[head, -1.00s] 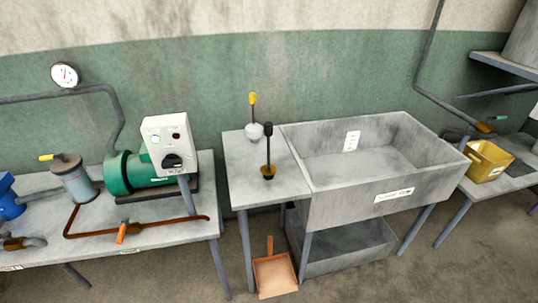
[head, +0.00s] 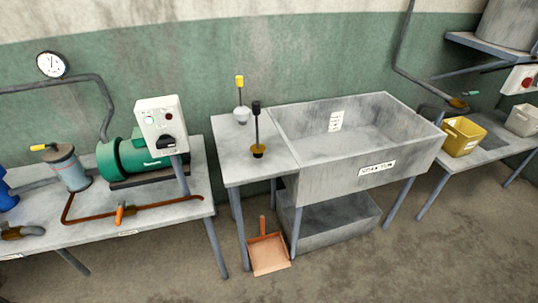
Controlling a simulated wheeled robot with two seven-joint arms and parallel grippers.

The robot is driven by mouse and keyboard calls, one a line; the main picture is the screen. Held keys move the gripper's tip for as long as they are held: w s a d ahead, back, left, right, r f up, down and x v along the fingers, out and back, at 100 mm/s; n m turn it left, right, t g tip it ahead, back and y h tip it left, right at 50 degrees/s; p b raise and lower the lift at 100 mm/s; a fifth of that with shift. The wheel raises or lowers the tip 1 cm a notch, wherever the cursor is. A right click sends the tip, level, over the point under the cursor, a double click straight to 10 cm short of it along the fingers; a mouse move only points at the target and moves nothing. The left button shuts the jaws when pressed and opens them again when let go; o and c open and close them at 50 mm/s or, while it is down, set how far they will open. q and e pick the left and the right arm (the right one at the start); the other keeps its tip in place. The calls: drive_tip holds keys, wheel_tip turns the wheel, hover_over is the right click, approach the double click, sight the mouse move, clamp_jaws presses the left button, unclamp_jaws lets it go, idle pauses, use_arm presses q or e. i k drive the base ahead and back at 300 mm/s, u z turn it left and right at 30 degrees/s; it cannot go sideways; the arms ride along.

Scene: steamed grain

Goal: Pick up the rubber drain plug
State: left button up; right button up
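Two upright plug-like things with thin stems stand on the small grey side table (head: 222,150) left of the basin. One has a black top, a dark stem and a dark and amber base (head: 258,151). The other, behind it, has a yellow top, a dark stem and a pale grey-white base (head: 242,115). I cannot tell from their look which is the rubber drain plug. Both stand free, with nothing touching them. Neither of my grippers is in view.
A deep grey basin (head: 372,185) adjoins the side table on the right. A bench with a green motor (head: 124,158) and control box (head: 161,122) stands left. An orange dustpan (head: 269,254) is on the floor. A yellow bin (head: 462,137) stands right. The front floor is open.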

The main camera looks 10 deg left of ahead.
sight(258, 149)
drive_tip(key=z, duration=0.5)
drive_tip(key=k, duration=1.05)
drive_tip(key=z, duration=0.8)
drive_tip(key=i, duration=2.7)
drive_tip(key=u, duration=1.4)
drive_tip(key=i, duration=0.85)
drive_tip(key=u, duration=1)
